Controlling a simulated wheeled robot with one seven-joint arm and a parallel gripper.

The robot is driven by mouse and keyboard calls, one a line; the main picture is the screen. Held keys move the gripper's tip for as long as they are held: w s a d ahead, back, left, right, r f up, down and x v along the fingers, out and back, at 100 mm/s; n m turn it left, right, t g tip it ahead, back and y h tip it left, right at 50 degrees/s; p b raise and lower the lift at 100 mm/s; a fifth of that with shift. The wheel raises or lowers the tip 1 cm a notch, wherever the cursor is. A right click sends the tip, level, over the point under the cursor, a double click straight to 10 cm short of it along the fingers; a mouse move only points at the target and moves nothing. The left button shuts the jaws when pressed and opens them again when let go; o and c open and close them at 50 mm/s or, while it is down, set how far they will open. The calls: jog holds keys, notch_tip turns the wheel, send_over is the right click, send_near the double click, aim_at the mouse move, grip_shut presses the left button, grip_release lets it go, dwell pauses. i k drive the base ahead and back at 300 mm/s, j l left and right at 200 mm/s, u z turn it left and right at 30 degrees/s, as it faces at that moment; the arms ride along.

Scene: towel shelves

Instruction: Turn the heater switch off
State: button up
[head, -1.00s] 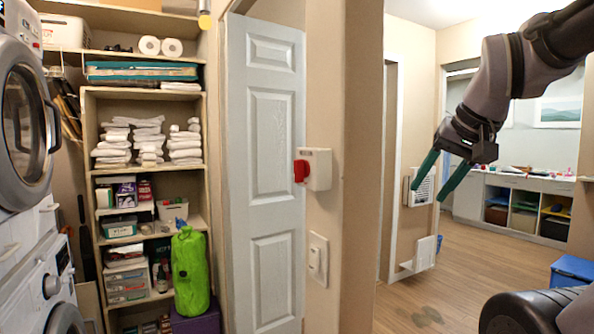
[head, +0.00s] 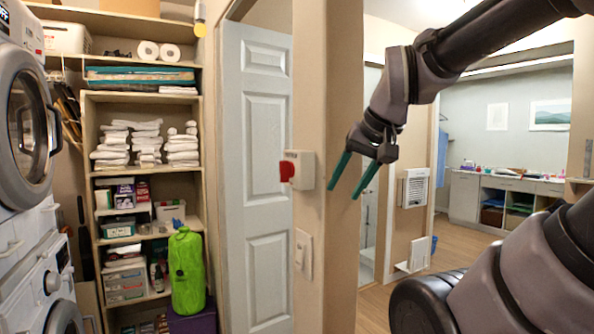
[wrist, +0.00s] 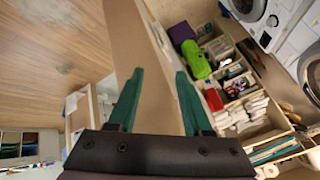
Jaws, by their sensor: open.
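The heater switch is a white box (head: 304,168) with a red knob (head: 287,172) on its left side, mounted on the beige wall edge beside the door. My gripper (head: 354,188) is to the right of the box in the head view, fingers pointing down and left, open and empty. It appears apart from the switch. In the wrist view, the two green fingers (wrist: 158,72) are spread with the wall edge between and beyond them. A red patch (wrist: 213,99) just right of the right finger may be the knob; the white box cannot be made out there.
A white panel door (head: 258,150) stands left of the switch. A white wall plate (head: 303,254) is below it. Shelves with towels (head: 183,150) and a green bag (head: 187,270) are at left, near stacked washing machines (head: 28,130). Open floor lies at right.

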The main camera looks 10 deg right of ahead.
aim_at(287, 168)
jog(key=k+j, duration=0.1)
jog(key=j, duration=0.3)
jog(key=k+j+z, duration=0.1)
jog(key=j, duration=0.3)
jog(key=k+j, duration=0.1)
jog(key=j, duration=0.35)
jog(key=k+j, duration=0.1)
jog(key=j, duration=0.3)
jog(key=z, duration=0.05)
